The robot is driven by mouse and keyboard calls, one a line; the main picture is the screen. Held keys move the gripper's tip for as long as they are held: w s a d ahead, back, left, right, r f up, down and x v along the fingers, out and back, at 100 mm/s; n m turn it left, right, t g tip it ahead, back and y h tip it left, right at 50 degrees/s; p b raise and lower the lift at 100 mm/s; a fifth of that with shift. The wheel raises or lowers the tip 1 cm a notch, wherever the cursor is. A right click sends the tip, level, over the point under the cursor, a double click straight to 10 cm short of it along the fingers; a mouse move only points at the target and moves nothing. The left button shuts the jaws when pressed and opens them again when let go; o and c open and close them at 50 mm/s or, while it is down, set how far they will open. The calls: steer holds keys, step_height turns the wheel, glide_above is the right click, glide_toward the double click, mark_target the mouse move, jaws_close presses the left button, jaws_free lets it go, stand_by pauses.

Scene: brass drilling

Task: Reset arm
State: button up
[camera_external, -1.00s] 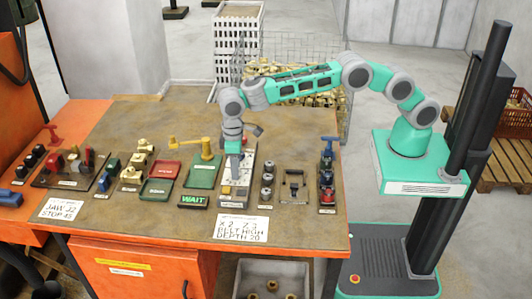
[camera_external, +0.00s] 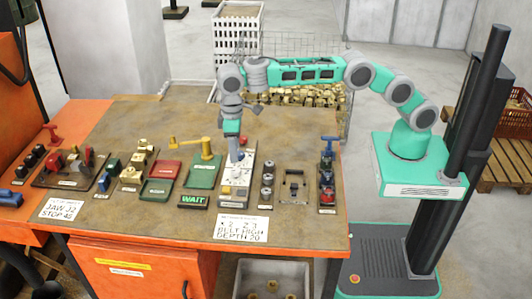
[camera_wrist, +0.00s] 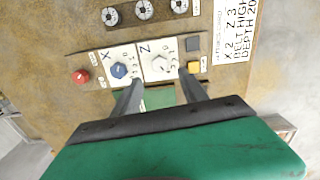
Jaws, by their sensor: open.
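My gripper (camera_external: 236,158) points down above the far part of a pale control panel (camera_external: 236,182) on the bench. In the wrist view my gripper (camera_wrist: 159,82) has its two fingers apart, with nothing held between them. The panel (camera_wrist: 139,56) there carries a blue X knob (camera_wrist: 119,70), a Z knob (camera_wrist: 158,65), a red button (camera_wrist: 80,76) and a yellow button (camera_wrist: 194,67). The fingertips appear above the panel's near side in that view; contact is not visible. My arm reaches across from the right with its forearm nearly level.
A printed card (camera_external: 241,227) lies at the bench front. A wire basket of brass parts (camera_external: 300,95) is behind the bench. The bench's back left is clear.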

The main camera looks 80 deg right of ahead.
steer(key=s+d+r+t, duration=0.2)
steer(key=s+d+r, duration=0.8)
steer(key=s, duration=0.2)
steer(key=s+d+f+t, duration=0.1)
steer(key=s+d+f, duration=0.2)
steer(key=s, duration=0.7)
steer(key=s+d+f, duration=0.4)
steer(key=s, duration=0.6)
steer(key=shift+d+m+t, duration=0.15)
steer(key=shift+m+t, duration=0.15)
steer(key=shift+t, duration=0.1)
steer(key=shift+r, duration=0.1)
